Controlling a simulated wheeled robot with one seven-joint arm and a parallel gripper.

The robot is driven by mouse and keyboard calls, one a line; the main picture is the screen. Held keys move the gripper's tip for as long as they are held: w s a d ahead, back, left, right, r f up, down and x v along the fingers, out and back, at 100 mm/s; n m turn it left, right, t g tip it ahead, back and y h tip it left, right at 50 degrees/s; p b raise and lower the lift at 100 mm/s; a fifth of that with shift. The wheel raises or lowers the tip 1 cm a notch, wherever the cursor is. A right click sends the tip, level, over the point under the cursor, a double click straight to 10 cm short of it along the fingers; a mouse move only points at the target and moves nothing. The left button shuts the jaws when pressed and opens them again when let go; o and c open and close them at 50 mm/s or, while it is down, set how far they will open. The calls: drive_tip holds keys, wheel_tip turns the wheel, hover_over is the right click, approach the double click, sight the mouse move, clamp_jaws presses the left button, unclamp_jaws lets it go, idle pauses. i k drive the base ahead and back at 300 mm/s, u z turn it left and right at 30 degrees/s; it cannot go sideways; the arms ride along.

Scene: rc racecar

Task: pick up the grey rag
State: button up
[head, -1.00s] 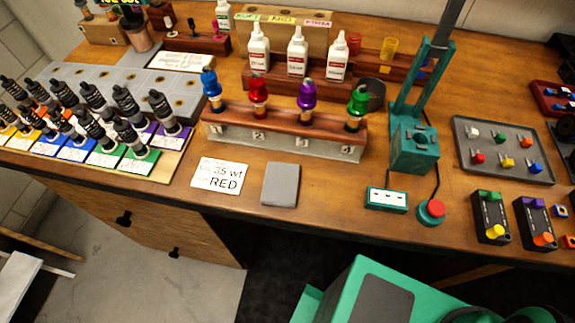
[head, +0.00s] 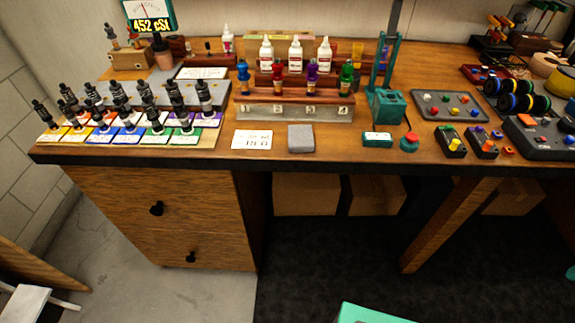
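The grey rag (head: 300,138) is a small folded rectangle lying flat on the wooden workbench (head: 222,154), close to its front edge. It sits just right of a white label card (head: 251,140) and in front of the stand with coloured bottles. Nothing covers it. My gripper is not in view. Only a green part of my own body shows at the bottom edge, well below and apart from the bench.
Behind the rag stands a numbered bottle stand (head: 294,112). To its right are a white-topped green box (head: 377,139), a red button (head: 410,139) and a parts tray (head: 449,106). Several dark bottles (head: 148,106) stand left. Dark floor (head: 340,260) before the bench is clear.

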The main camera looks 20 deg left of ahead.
sight(300, 138)
drive_tip(key=z, duration=0.35)
drive_tip(key=k, duration=0.1)
drive_tip(key=u, duration=1.2)
drive_tip(key=i, duration=0.95)
drive_tip(key=u, duration=0.2)
drive_tip(key=k, duration=0.45)
drive_tip(key=z, duration=3.15)
